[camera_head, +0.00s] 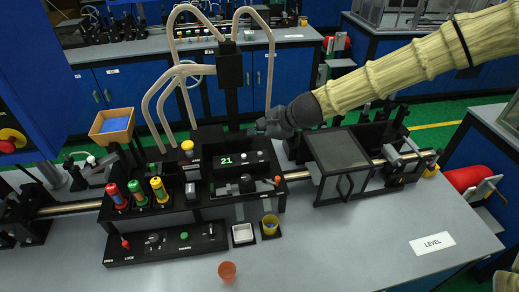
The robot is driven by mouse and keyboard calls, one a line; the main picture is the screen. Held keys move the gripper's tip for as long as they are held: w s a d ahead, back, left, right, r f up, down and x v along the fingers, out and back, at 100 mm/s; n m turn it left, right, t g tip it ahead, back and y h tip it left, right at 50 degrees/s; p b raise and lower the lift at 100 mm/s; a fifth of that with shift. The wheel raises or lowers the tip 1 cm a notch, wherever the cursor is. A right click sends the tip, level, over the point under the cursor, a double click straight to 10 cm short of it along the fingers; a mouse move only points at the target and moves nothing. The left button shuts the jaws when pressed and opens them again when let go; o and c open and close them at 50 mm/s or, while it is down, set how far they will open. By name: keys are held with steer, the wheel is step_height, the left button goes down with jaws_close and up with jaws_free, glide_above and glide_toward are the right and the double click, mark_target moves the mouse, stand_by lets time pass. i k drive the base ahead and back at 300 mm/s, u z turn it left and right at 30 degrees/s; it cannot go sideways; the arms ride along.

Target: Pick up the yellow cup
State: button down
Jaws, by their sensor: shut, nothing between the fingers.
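The yellow cup (270,226) stands on a small dark base at the front edge of the black machine, right of a small white square tray (243,234). Its inside looks dark or bluish. My gripper (260,128) is at the end of my arm, which reaches in from the upper right. It is shut and empty, above and behind the machine's display that reads 21. It is well apart from the yellow cup, which lies nearer the front of the bench.
An orange cup (227,271) stands on the open grey bench in front. Red, green and yellow-topped cylinders (138,193) stand at left. A dark framed box (338,150) stands at right. An orange bin (112,124) is behind left. The front right bench is clear around the LEVEL label (432,243).

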mark_target(270, 222)
steer(key=k, duration=1.5)
